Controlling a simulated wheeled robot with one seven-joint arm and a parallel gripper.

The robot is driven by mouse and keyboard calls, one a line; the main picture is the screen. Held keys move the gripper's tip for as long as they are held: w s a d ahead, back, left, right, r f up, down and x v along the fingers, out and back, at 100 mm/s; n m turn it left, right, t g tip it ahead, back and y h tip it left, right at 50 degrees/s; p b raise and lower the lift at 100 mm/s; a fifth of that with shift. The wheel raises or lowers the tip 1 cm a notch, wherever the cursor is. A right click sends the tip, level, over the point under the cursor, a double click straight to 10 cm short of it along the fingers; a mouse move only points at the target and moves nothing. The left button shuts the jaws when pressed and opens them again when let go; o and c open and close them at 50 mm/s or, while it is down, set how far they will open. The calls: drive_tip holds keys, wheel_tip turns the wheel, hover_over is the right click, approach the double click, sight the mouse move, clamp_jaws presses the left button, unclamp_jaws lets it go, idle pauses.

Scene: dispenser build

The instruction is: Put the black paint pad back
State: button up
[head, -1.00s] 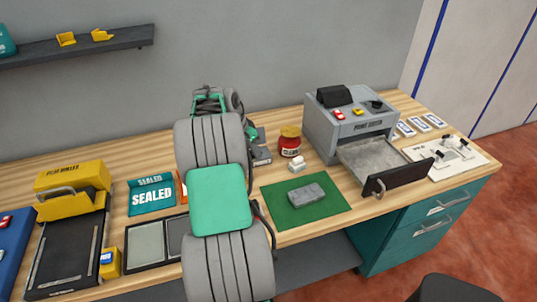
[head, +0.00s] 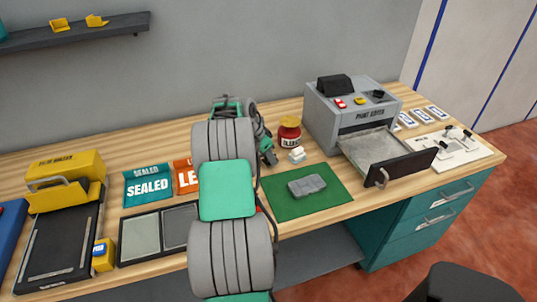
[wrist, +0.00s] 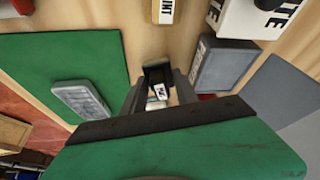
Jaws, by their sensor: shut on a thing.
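The black paint pad (wrist: 153,73), a small dark block with a white label, is between my gripper's fingers in the wrist view. My gripper (wrist: 157,92) is shut on it, and the fingers hide part of it. In the head view my gripper (head: 268,152) is behind the arm, left of the red jar, and the pad is too small to make out there. I cannot tell how high the pad is above the table.
A green mat (head: 330,203) bears a grey block (head: 307,186). The grey machine (head: 330,122) has its drawer (head: 405,167) pulled out. A red jar (head: 289,132) and white blocks (head: 297,155) stand near my gripper. A two-part tray (head: 139,236) lies left of my arm.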

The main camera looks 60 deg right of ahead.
drive_tip(key=shift+f+b, duration=0.5)
drive_tip(key=shift+f, duration=0.15)
idle(0.5)
drive_tip(key=o, duration=1.9)
drive_tip(key=shift+r, duration=0.1)
drive_tip(key=shift+r, duration=0.15)
drive_tip(key=shift+w+d+r+p, duration=0.1)
drive_tip(key=shift+r+p, duration=0.5)
drive_tip(key=shift+r, duration=0.4)
drive_tip(key=shift+w+d+r+p, duration=0.1)
drive_tip(key=shift+r+p, duration=0.45)
drive_tip(key=shift+r, duration=0.45)
drive_tip(key=shift+s+a+r+p, duration=0.1)
drive_tip(key=shift+r+p, duration=0.55)
drive_tip(key=shift+r, duration=0.25)
drive_tip(key=shift+s+a+r+p, duration=0.1)
drive_tip(key=shift+r+p, duration=0.5)
drive_tip(key=shift+r, duration=0.3)
